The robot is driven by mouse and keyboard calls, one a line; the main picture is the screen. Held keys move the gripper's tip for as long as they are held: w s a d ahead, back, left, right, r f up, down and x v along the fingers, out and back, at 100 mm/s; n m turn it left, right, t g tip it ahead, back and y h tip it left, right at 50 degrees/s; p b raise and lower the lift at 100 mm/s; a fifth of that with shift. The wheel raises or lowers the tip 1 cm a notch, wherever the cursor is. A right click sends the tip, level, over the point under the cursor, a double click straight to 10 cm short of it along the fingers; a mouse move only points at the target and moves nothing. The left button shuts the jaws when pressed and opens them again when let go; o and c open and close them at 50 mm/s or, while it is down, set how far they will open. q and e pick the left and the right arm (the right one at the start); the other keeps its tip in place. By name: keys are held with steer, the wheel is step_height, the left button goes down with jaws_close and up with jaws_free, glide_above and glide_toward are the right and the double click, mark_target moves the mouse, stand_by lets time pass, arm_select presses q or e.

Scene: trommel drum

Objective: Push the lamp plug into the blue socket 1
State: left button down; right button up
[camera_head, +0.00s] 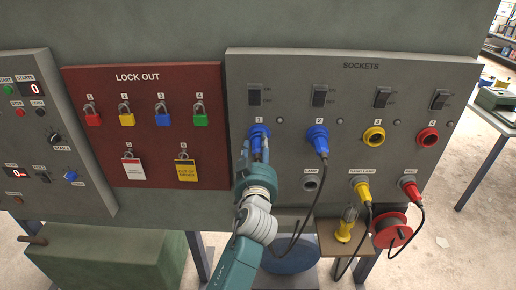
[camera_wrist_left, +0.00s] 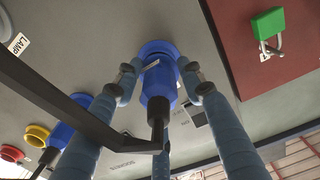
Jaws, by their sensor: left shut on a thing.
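Blue socket 1 (camera_head: 259,131) is at the left of the sockets panel, under the label 1. My left gripper (camera_head: 257,152) is right in front of it, with its fingers shut around a blue plug. In the left wrist view the plug (camera_wrist_left: 158,88) sits between the fingers (camera_wrist_left: 158,80), lined up with the blue socket rim (camera_wrist_left: 157,48) behind it. The plug's front meets the socket mouth; I cannot tell how deep it sits. A black cable (camera_wrist_left: 70,108) bends away from the plug's tail. My right gripper is not in view.
Another blue plug (camera_head: 319,140) with a black cable sits at socket 2. Yellow socket 3 (camera_head: 374,136) and red socket 4 (camera_head: 427,137) are empty. A yellow hand lamp (camera_head: 346,226) and a red reel (camera_head: 391,229) are below. The lock-out board (camera_head: 145,88) is left.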

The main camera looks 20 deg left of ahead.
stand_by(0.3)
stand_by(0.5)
arm_select(q)
steer(key=shift+b, duration=0.4)
steer(key=shift+w+r, duration=0.15)
steer(key=shift+w, duration=0.3)
steer(key=c, duration=1)
jaws_free()
steer(key=shift+s, duration=0.15)
